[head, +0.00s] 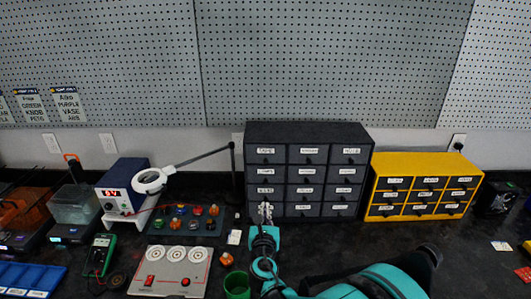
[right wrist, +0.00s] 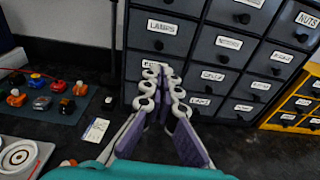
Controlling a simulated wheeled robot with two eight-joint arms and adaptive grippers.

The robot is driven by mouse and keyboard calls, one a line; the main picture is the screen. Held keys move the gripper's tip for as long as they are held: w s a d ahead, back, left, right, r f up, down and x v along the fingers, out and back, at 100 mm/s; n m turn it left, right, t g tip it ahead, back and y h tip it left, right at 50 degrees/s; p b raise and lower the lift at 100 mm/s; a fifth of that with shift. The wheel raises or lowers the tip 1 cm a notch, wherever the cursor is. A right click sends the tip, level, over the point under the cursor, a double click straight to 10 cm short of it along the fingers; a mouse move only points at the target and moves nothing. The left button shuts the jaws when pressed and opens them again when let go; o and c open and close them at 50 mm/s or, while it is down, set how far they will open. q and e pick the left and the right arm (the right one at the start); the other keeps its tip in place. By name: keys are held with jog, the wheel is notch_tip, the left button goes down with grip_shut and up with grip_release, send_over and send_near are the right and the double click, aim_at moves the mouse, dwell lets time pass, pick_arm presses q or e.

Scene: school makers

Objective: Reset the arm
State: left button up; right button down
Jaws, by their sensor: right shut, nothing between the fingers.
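My right gripper (head: 265,210) is in front of the lower left part of the dark drawer cabinet (head: 308,129). In the right wrist view its two fingers (right wrist: 162,78) meet at the tips, shut and empty, pointing at the cabinet's lower drawers. I cannot tell whether the tips touch a drawer front. The teal and black right arm comes in from the bottom right of the head view. My left gripper does not show in either view.
A yellow drawer cabinet (head: 426,162) stands to the right. A green cup (head: 237,284) stands close left of my right arm. A magnifier lamp (head: 150,181), a tray of coloured parts (head: 186,220) and a grey control panel (head: 180,271) lie left. The counter before the yellow cabinet is mostly clear.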

jog(key=s+d+r+m+g+h, duration=0.1)
jog(key=s+d+m+g+h, duration=0.15)
jog(key=s+d+m, duration=0.55)
jog(key=s+d+r+m+g+h, duration=0.1)
jog(key=s+d+m+g, duration=0.25)
jog(key=d+m, duration=0.7)
jog(key=s+f+m+g+y, duration=0.2)
jog(key=s+m, duration=0.6)
jog(key=s, duration=0.1)
jog(key=s+f+m+g+y, duration=0.1)
jog(key=s+f+m+g, duration=0.1)
jog(key=s+m, duration=0.7)
jog(key=shift+s+a+f+y, duration=0.15)
jog(key=shift+s+f+y, duration=0.2)
jog(key=shift+s+f, duration=0.35)
